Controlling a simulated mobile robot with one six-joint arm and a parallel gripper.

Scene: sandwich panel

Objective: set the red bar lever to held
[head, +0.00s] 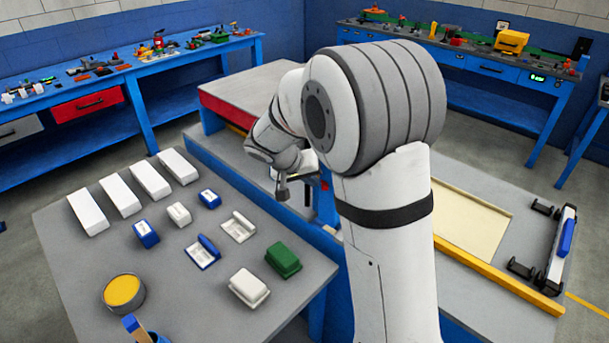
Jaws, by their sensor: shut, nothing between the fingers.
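My gripper (282,192) is shut and empty, pointing down near the middle of the picture, beside a blue upright post (325,208). A small red piece (324,184) shows just right of my gripper, at the top of that post. It may be part of the red bar lever, but my arm hides most of that area. I cannot tell its position or whether my gripper touches it.
The near grey table (70,262) holds white blocks (120,195), a green box (284,259), a white box (249,288) and a yellow-filled tin (123,291). On the right bench, a fixture with a blue handle (567,235) stands beside a cream panel (468,222).

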